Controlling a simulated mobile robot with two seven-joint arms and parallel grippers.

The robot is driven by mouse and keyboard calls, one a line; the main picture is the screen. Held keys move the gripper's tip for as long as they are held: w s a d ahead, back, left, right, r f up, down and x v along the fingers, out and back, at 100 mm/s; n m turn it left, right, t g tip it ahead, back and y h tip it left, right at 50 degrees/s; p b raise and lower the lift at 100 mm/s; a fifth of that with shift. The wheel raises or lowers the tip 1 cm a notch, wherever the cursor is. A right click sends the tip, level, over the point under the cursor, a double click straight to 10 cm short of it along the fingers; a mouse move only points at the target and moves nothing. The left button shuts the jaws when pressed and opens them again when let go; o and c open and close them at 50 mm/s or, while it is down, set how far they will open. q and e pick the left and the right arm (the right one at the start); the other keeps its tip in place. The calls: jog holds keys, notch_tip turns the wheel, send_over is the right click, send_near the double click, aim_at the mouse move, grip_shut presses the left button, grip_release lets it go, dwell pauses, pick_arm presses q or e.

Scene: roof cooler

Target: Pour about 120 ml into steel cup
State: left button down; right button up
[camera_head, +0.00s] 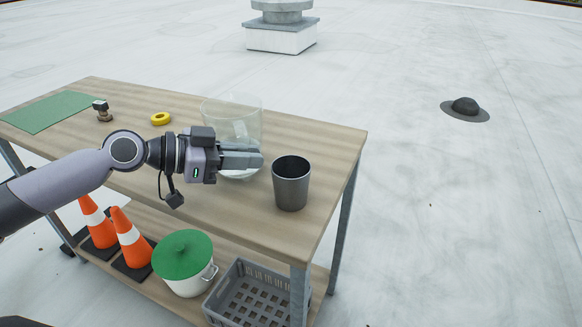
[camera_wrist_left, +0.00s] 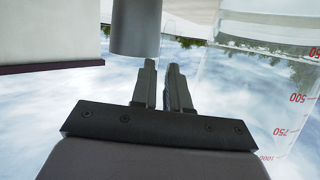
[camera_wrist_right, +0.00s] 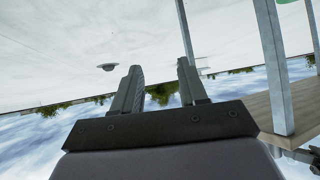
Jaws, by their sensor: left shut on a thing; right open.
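The clear beaker (camera_head: 232,112) stands upright at the right part of the bench; whether it touches the top is hard to tell. The liquid level is unclear. My right gripper (camera_wrist_right: 160,85) is open and empty.
The wooden bench (camera_head: 330,150) also holds a green mat (camera_head: 50,110), a small dark-topped object (camera_head: 102,111) and a yellow ring (camera_head: 160,118). Cones (camera_head: 130,240), a green-lidded pot (camera_head: 183,258) and a grey crate (camera_head: 258,293) sit on the lower shelf. Roof to the right is mostly clear.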

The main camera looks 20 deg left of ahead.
aim_at(246, 143)
pick_arm(q)
jog(key=shift+r, duration=0.15)
jog(key=r+p, duration=0.1)
jog(key=p, duration=0.1)
jog(key=r+p, duration=0.1)
jog(key=p, duration=0.2)
jog(key=r+m+y+p, duration=0.1)
jog(key=p, duration=0.2)
jog(key=shift+s+d+r, duration=0.15)
jog(key=shift+d+r, duration=0.15)
jog(key=shift+r, duration=0.05)
notch_tip(246, 143, down, 5)
jog(key=m+t+y+p, duration=0.1)
jog(key=m+y, duration=0.2)
jog(key=m+t+y+p, duration=0.1)
jog(key=m+y+p, duration=0.1)
jog(key=m+y, duration=0.1)
jog(key=shift+y, duration=0.3)
jog(key=shift+r, duration=0.15)
jog(key=shift+t, duration=0.3)
dwell(0.4)
